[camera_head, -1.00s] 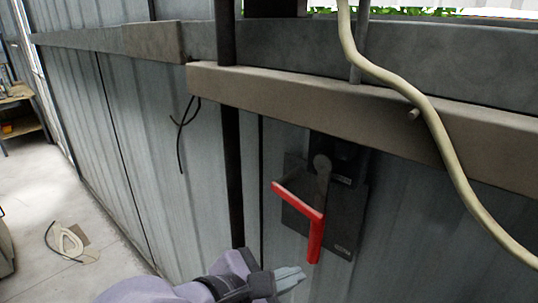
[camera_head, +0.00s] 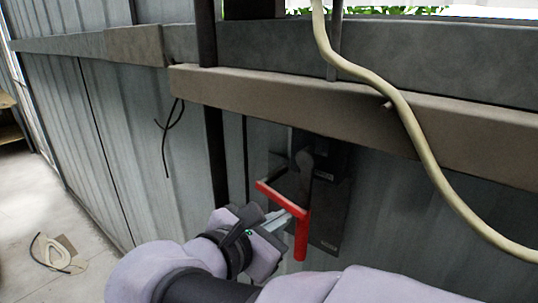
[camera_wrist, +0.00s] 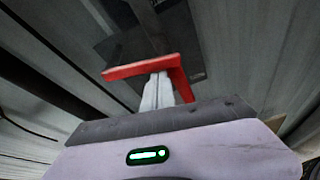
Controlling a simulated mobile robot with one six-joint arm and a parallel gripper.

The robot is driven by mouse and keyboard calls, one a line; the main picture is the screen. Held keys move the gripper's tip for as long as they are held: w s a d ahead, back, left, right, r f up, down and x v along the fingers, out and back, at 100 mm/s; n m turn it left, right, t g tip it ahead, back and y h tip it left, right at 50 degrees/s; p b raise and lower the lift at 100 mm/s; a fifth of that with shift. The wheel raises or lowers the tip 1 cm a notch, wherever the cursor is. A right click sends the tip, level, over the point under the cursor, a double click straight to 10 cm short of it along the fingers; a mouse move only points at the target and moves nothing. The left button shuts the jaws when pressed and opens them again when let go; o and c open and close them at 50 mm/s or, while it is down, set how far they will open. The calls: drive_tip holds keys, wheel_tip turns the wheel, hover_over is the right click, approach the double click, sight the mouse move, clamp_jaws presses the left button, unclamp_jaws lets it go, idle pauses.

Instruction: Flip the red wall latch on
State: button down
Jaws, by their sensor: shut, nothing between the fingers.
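The red wall latch (camera_head: 301,236) is a bent red handle on a dark lever over a dark plate (camera_head: 333,205) on the metal wall. In the wrist view the red latch (camera_wrist: 140,69) crosses just beyond my gripper fingers (camera_wrist: 157,82). The fingers are together with nothing between them. I cannot tell whether they touch the handle.
A brown horizontal beam (camera_head: 240,95) runs above the latch. A cream hose (camera_head: 415,125) hangs across the right side. A dark vertical pipe (camera_head: 215,150) stands left of the latch. A coil (camera_head: 50,253) lies on the floor at lower left.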

drive_tip(key=shift+w, duration=0.1)
drive_tip(key=shift+r, duration=0.1)
drive_tip(key=r+n+p, duration=0.1)
drive_tip(key=r+p, duration=0.1)
drive_tip(key=p, duration=0.3)
drive_tip(key=shift+d+g+h, duration=0.1)
drive_tip(key=shift+g+h, duration=0.2)
drive_tip(key=n+p, duration=0.1)
drive_tip(key=p, duration=0.2)
drive_tip(key=shift+r+p, duration=0.15)
drive_tip(key=shift+p, duration=0.55)
drive_tip(key=shift+s+f+h, duration=0.2)
drive_tip(key=shift+f+h, duration=0.1)
drive_tip(key=shift+d, duration=0.1)
drive_tip(key=shift+r, duration=0.1)
